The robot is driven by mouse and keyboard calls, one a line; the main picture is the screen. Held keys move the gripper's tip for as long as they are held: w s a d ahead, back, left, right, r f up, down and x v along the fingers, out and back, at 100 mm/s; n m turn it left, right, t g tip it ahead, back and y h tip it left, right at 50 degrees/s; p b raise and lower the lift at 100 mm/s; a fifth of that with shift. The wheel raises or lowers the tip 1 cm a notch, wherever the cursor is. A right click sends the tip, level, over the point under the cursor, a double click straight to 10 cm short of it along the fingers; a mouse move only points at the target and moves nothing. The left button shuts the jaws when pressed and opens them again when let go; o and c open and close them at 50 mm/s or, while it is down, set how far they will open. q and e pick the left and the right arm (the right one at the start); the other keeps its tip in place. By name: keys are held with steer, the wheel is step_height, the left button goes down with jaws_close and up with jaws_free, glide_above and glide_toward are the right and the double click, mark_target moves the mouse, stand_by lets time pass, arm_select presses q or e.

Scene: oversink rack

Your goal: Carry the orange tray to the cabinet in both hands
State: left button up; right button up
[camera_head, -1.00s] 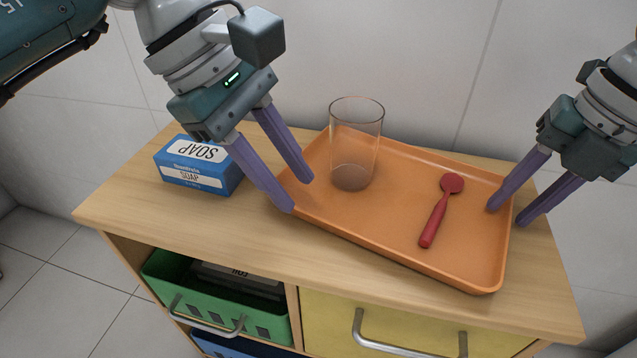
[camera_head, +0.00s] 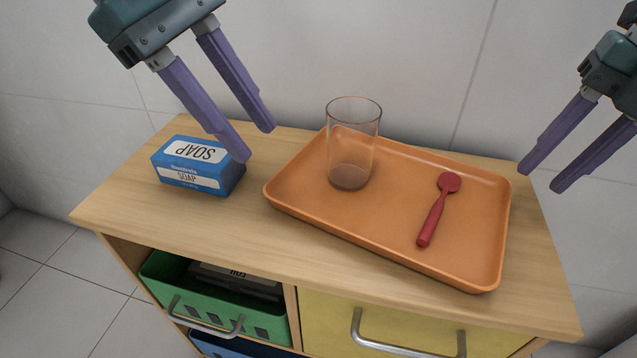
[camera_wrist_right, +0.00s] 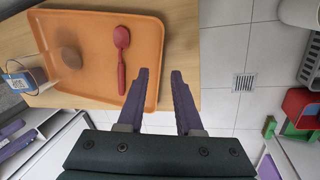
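The orange tray (camera_head: 385,232) lies flat on the wooden top of the cabinet (camera_head: 130,205). A clear glass (camera_head: 353,145) stands upright in its left part, and a red spoon (camera_head: 437,208) lies in its right part. My left gripper (camera_head: 258,142) is open and empty above the cabinet top, left of the tray and by the soap box. My right gripper (camera_head: 540,178) is open and empty off the tray's right end. In the right wrist view, the tray (camera_wrist_right: 95,70) is beyond and left of my right gripper's open fingers (camera_wrist_right: 161,72), with nothing between them.
A blue soap box (camera_head: 198,166) stands on the cabinet top left of the tray. Below are a green basket (camera_head: 205,312) and a yellow drawer (camera_head: 400,322) with metal handles. A tiled wall (camera_head: 400,60) is close behind. Red and green objects (camera_wrist_right: 298,112) lie at the wrist view's right.

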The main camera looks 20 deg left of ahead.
steer(key=v, duration=0.5)
steer(key=shift+r, duration=0.3)
